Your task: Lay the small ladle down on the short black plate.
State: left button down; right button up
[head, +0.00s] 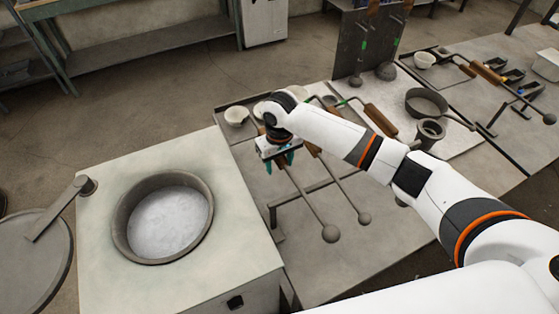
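Two long ladles lie side by side on the middle table, with round dark heads toward the front: the nearer ladle (330,233) and a slightly smaller-looking one (364,218). Their shafts cross a low dark bar (318,187), which may be the short black plate; I cannot tell for sure. My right gripper (280,163) points down at the handle end of the nearer ladle, its teal fingers on either side of the handle. Whether they grip it is unclear. The wrist hides much of that handle. My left gripper is out of view.
A furnace block with a round pot (122,237) of silvery material stands at left, its lid (33,262) beside it. A tall dark upright panel (362,38) holds hanging ladles at the back. Bowls (236,116), a pan (427,103) and other tools crowd the tables.

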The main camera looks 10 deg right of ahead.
jog(key=shift+s+f, duration=0.1)
jog(key=shift+f, duration=0.1)
notch_tip(320, 180, up, 12)
jog(key=shift+f+b, duration=0.1)
jog(key=shift+b, duration=1.05)
jog(key=shift+r+p, duration=0.45)
jog(key=shift+r, duration=0.2)
notch_tip(320, 180, up, 6)
jog(key=p, duration=0.8)
jog(key=shift+p, duration=0.3)
